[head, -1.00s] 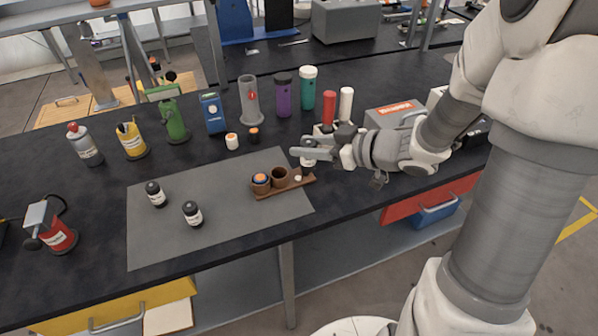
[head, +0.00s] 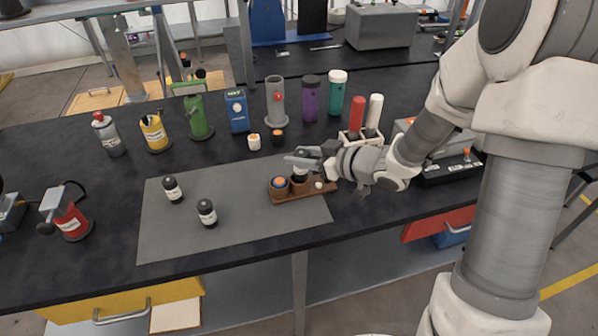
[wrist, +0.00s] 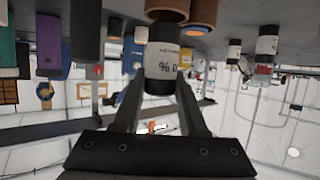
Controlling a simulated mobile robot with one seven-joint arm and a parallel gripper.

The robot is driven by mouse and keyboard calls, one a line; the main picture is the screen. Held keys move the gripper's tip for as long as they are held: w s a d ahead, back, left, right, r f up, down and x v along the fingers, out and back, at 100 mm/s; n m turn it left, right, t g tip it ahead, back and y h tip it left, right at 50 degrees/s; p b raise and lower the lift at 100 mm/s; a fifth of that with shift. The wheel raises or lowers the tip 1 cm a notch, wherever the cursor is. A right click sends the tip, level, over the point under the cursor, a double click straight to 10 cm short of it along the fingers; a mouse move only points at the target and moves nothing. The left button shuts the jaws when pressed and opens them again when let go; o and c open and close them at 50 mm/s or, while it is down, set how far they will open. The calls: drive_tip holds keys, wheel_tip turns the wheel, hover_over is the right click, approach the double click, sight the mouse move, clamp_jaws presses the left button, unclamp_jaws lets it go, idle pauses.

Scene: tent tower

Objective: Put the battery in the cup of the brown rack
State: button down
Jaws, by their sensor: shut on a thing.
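The battery (head: 300,166), a black cylinder with a white label, is upright in my gripper (head: 303,160). It also shows large in the wrist view (wrist: 161,62), between the two fingers of my gripper (wrist: 161,84). The brown rack (head: 290,198) lies on the grey mat, with two cups. The left cup (head: 279,192) holds an orange-topped cylinder (head: 279,182). The battery is over the right cup (head: 299,187), its lower end close to the rim. I cannot tell whether that end is inside.
Two similar black-and-white cylinders (head: 173,190) (head: 207,213) stand on the grey mat (head: 240,235). A white-and-orange jar (head: 254,142) and a small black-and-orange one (head: 278,137) stand behind it. Several bottles and a red-and-white holder (head: 360,137) line the back. The mat's front is clear.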

sight(307, 171)
drive_tip(key=shift+w+a+f, duration=0.1)
drive_tip(key=shift+a+f, duration=0.1)
drive_tip(key=shift+a, duration=0.05)
drive_tip(key=shift+f+b, duration=0.5)
drive_tip(key=shift+f, duration=1.4)
drive_tip(key=shift+f, duration=0.2)
drive_tip(key=shift+c, duration=2.3)
unclamp_jaws()
